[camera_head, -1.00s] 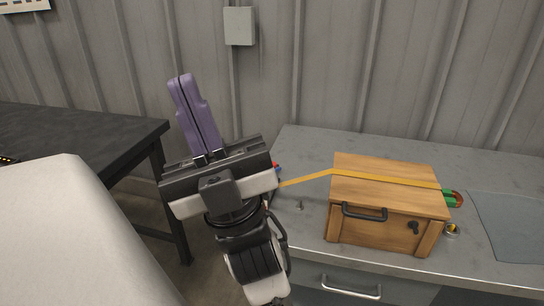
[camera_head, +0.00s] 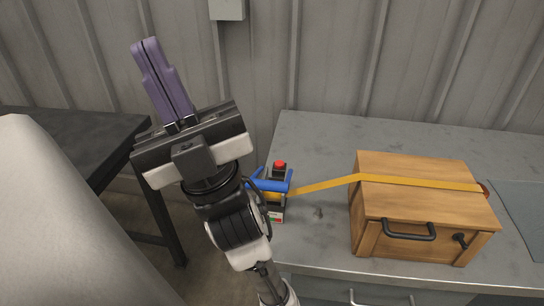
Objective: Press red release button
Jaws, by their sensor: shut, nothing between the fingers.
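The red release button (camera_head: 280,165) sits on top of a small dark device (camera_head: 276,211) with a blue lever (camera_head: 270,184). The device stands near the left edge of the grey workbench, partly hidden behind my arm. A yellow strap (camera_head: 325,184) runs from it over the wooden chest (camera_head: 425,190). My gripper (camera_head: 148,45), with purple fingers, is shut and empty. It is raised, pointing up and left, to the left of the button and apart from it.
The grey workbench (camera_head: 320,145) carries the chest, with a grey mat (camera_head: 525,215) at its right. A small metal piece (camera_head: 319,212) lies between device and chest. A dark table (camera_head: 85,130) stands at left. A grey wall box (camera_head: 227,9) hangs at the back.

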